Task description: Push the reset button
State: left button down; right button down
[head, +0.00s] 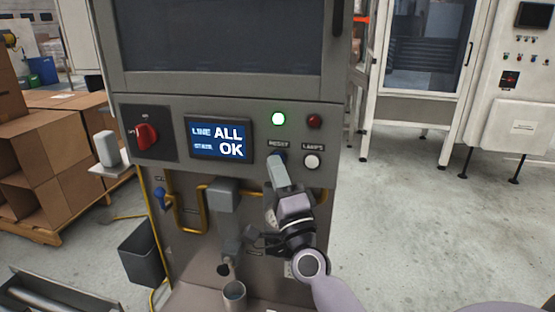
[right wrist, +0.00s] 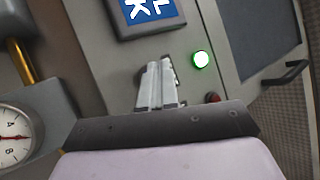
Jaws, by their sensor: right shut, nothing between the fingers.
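The reset button (head: 279,155) is a blue button under a small label on the grey machine panel (head: 180,113). My right gripper (head: 276,160) is shut and empty, with its fingertips in front of the button and covering most of it. I cannot tell whether the tips touch it. In the right wrist view the shut fingers (right wrist: 160,80) point at the panel, and the button is hidden behind them. A green lamp (head: 278,119) is lit above the button. My left gripper is not in view.
A white lamps button (head: 312,161) sits right of the reset button, below a dark red lamp (head: 314,121). A red rotary switch (head: 146,136) is on the panel's left. Yellow pipes (head: 187,222) and a gauge (right wrist: 14,138) are below. Cardboard boxes (head: 40,150) stand left; floor at right is clear.

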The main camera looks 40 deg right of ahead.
dwell(0.5)
jog(key=shift+s+a, duration=0.5)
jog(key=shift+a, duration=0.05)
jog(key=shift+s+a+p, duration=0.7)
jog(key=shift+s+a, duration=0.95)
jog(key=shift+a, duration=0.25)
